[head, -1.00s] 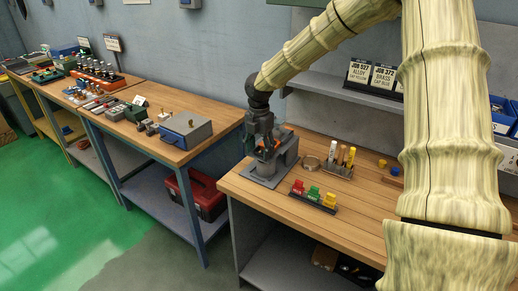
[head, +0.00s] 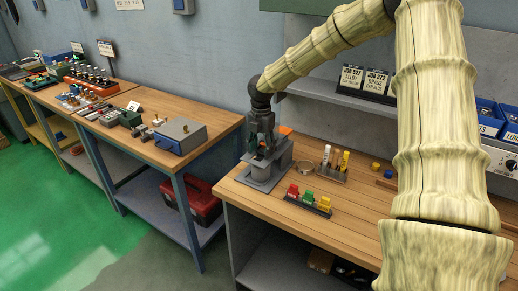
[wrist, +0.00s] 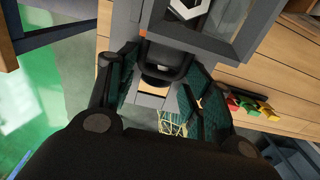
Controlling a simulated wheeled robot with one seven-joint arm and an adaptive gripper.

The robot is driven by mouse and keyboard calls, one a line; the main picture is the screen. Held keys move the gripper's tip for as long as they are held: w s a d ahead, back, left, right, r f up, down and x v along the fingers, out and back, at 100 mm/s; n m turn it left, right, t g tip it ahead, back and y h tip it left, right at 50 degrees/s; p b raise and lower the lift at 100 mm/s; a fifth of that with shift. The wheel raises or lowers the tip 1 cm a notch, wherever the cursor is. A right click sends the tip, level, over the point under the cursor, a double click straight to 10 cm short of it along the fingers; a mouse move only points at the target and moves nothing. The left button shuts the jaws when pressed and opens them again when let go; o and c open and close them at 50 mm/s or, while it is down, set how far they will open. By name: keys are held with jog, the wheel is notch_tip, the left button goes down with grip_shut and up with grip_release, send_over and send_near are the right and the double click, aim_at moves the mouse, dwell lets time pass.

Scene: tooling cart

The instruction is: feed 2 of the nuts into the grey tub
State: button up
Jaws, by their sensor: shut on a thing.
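A grey dispenser (head: 279,158) stands on a base plate at the left end of the near bench, with an orange part (head: 286,131) at its top. In the wrist view its dark-framed top (wrist: 204,36) carries a white hexagonal nut shape; loose nuts cannot be made out. My gripper (head: 260,150) points down at the dispenser's front. Its green-padded fingers (wrist: 160,88) are shut on a dark U-shaped part (wrist: 164,79), seemingly the dispenser's handle. A small grey tub (head: 260,171) appears low under the fingers; its inside is hidden.
A rack of red, green and yellow blocks (head: 308,200) stands right of the dispenser. Behind it are a round ring (head: 304,168) and a holder with upright sticks (head: 333,170). A second bench (head: 150,135) lies left across a gap. The bench's front right is clear.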

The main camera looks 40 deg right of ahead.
jog(key=o, duration=1.1)
jog(key=shift+w+d+r, duration=0.15)
jog(key=shift+o, duration=0.2)
jog(key=shift+d+f, duration=0.1)
jog(key=shift+f, duration=0.1)
jog(key=shift+r, duration=0.3)
notch_tip(320, 180, up, 11)
jog(key=shift+r, duration=0.2)
